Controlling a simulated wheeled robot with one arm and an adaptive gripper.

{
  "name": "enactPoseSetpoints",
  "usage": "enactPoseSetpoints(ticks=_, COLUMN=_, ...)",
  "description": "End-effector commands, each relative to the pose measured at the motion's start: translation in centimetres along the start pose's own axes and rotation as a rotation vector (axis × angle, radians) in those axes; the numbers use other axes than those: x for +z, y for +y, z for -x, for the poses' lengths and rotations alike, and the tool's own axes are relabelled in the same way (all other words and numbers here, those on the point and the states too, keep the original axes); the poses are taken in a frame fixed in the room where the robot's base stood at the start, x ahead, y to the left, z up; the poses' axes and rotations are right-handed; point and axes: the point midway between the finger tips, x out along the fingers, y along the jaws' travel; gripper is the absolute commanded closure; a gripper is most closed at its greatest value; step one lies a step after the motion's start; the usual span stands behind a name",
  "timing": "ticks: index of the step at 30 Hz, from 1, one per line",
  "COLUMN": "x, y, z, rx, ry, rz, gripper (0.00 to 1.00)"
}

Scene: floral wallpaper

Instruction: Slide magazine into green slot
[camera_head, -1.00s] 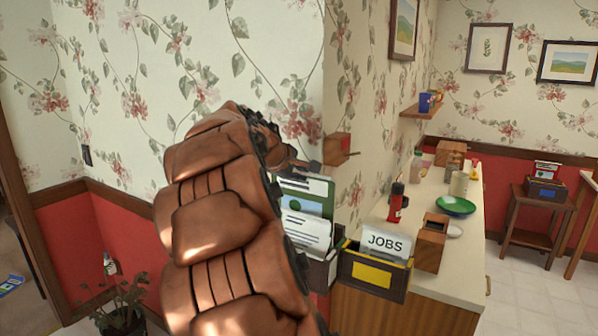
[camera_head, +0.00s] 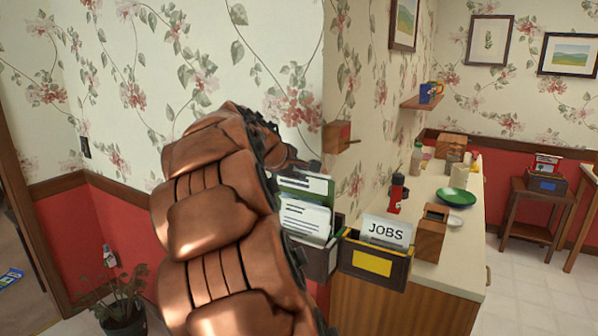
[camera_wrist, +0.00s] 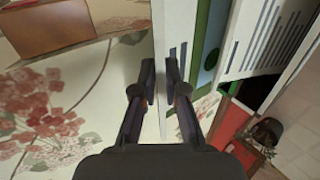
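White printed sheets or a magazine (camera_head: 306,218) stand upright in a dark wall holder (camera_head: 318,262), with a green-edged sheet (camera_head: 318,186) behind. Which one is the task's magazine is unclear. My gripper (camera_head: 308,166) is at the top of these papers in the head view, mostly hidden by my arm. In the wrist view, its two fingers (camera_wrist: 160,88) are apart on either side of a thin white sheet (camera_wrist: 175,28), seen nearly edge-on. I cannot tell whether they press on it. A green strip (camera_wrist: 213,35) shows to the right. I cannot clearly identify a green slot.
A dark holder (camera_head: 375,282) with a yellow label and a JOBS card is to the right. The counter (camera_head: 470,225) holds a red bottle (camera_head: 397,193), wooden block (camera_head: 431,232) and green plate (camera_head: 456,197). A blue-labelled box (camera_head: 546,185) sits on a side table.

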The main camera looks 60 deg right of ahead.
Motion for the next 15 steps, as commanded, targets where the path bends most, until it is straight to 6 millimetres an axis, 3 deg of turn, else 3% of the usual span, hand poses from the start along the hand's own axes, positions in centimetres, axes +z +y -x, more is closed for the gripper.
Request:
enactPoseSetpoints(ticks=8, x=0.0, y=0.02, z=0.02, rx=0.0, ry=0.0, rz=0.0, gripper=0.6)
enactPoseSetpoints(ticks=15, x=0.0, y=0.0, z=0.01, rx=0.0, ry=0.0, rz=0.0, gripper=0.6)
